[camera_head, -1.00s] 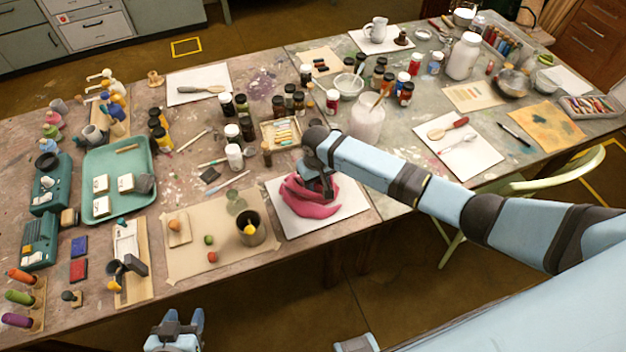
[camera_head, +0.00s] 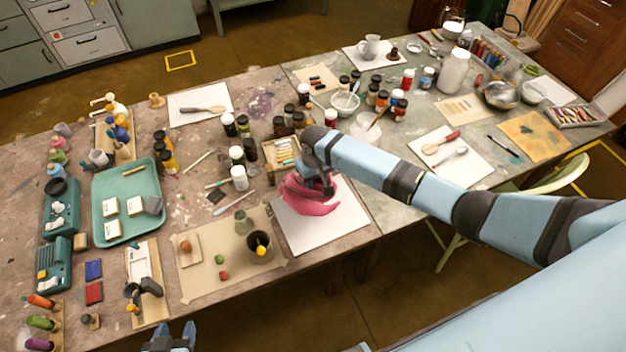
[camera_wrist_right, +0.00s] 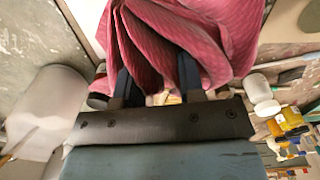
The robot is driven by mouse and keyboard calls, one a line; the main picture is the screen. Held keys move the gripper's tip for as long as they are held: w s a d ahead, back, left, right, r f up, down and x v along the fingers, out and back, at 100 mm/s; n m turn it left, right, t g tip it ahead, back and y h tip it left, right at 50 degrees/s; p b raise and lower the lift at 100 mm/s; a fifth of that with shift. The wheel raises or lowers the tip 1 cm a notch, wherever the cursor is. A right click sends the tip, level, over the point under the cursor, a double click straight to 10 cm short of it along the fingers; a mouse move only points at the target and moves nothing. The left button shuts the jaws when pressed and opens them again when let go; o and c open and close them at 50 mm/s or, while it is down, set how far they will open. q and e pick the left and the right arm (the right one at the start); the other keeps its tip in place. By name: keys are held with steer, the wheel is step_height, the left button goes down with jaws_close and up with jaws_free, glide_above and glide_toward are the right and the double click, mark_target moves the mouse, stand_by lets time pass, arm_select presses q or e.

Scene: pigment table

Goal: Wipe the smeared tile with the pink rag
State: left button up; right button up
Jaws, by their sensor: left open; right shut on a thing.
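The pink rag (camera_head: 309,198) is bunched in my right gripper (camera_head: 322,186) and hangs in folds over the far part of a white square (camera_head: 326,230), which looks like the tile. The near part of the square is bare and looks clean; any smear is hidden under the rag or too faint to tell. In the right wrist view the rag (camera_wrist_right: 185,40) is pinched between the dark fingers and fills the upper middle. Whether the rag presses on the square is unclear. My left gripper (camera_head: 172,338) is open and empty at the bottom edge, in front of the table.
A dark pot (camera_head: 260,246) on a brown sheet (camera_head: 207,280) stands just left of the square. A wooden box of crayons (camera_head: 281,153) and a cloudy jar (camera_head: 364,138) stand close behind. A green tray (camera_head: 127,232) is further left.

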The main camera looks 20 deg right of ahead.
step_height(320, 180, up, 2)
steer(key=shift+s+r+p, duration=0.1)
steer(key=shift+r+p, duration=0.05)
steer(key=shift+p, duration=0.6)
